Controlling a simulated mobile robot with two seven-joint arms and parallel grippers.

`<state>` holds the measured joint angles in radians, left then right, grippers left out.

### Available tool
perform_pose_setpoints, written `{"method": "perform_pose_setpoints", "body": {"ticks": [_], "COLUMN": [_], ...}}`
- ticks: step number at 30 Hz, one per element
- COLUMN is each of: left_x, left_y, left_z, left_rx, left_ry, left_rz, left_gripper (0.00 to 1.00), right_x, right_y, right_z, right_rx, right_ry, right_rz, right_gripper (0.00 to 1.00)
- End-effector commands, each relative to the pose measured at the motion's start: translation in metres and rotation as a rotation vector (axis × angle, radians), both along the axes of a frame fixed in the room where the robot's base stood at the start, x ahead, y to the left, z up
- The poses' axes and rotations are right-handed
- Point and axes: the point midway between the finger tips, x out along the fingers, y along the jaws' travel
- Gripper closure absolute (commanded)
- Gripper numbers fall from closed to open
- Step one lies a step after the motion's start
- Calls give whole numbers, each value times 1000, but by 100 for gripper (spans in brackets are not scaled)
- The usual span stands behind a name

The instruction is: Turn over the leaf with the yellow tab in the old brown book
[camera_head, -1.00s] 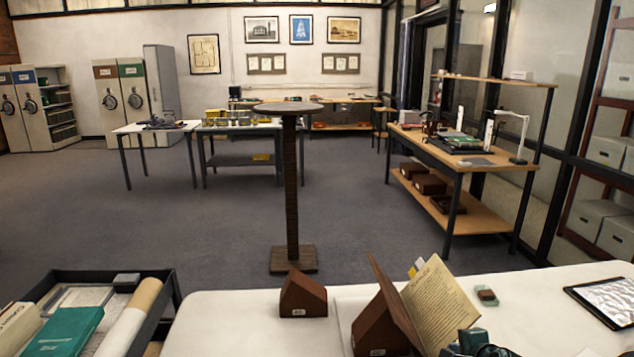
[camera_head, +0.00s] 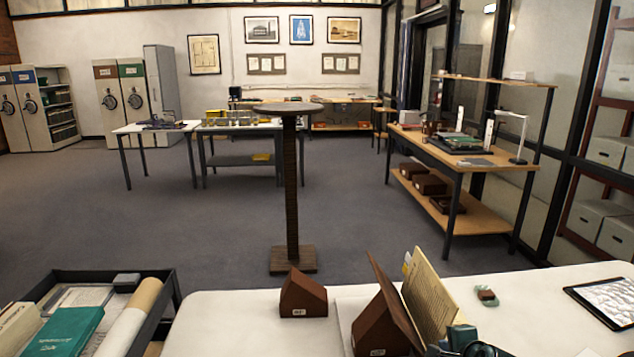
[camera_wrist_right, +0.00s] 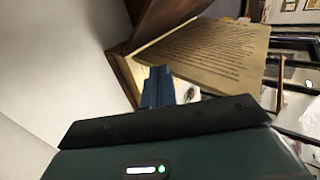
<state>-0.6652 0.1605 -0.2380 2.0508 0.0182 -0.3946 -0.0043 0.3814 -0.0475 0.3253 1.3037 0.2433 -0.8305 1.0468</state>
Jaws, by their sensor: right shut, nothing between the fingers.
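The old brown book lies open, its brown cover (camera_head: 385,290) leaning up at the left on a brown wedge support (camera_head: 378,328). A cream printed leaf (camera_head: 432,298) stands steeply out of it. A small yellow tab (camera_head: 406,268) shows at the leaf's upper left edge. My right gripper (camera_head: 460,338) is shut and empty at the leaf's lower right. In the right wrist view the blue fingertips (camera_wrist_right: 158,85) are close to the leaf's (camera_wrist_right: 205,55) near edge; I cannot tell whether they touch. My left gripper is out of view.
A second brown wedge (camera_head: 303,296) stands left of the book on the white table (camera_head: 235,325). A small green item (camera_head: 487,296) and a black-framed tablet-like panel (camera_head: 606,301) lie to the right. A dark cart (camera_head: 172,290) with papers stands at the left.

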Motion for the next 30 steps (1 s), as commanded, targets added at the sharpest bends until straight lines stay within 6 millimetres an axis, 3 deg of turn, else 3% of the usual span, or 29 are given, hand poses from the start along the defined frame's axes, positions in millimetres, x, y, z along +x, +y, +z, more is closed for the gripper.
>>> {"method": "perform_pose_setpoints", "body": {"ticks": [30], "left_x": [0], "left_y": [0], "left_z": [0], "left_rx": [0], "left_ry": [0], "left_rz": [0], "left_gripper": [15], "right_x": [-2], "right_y": [19], "right_z": [1], "right_rx": [0], "right_ry": [1], "right_rz": [0], "right_gripper": [100]}}
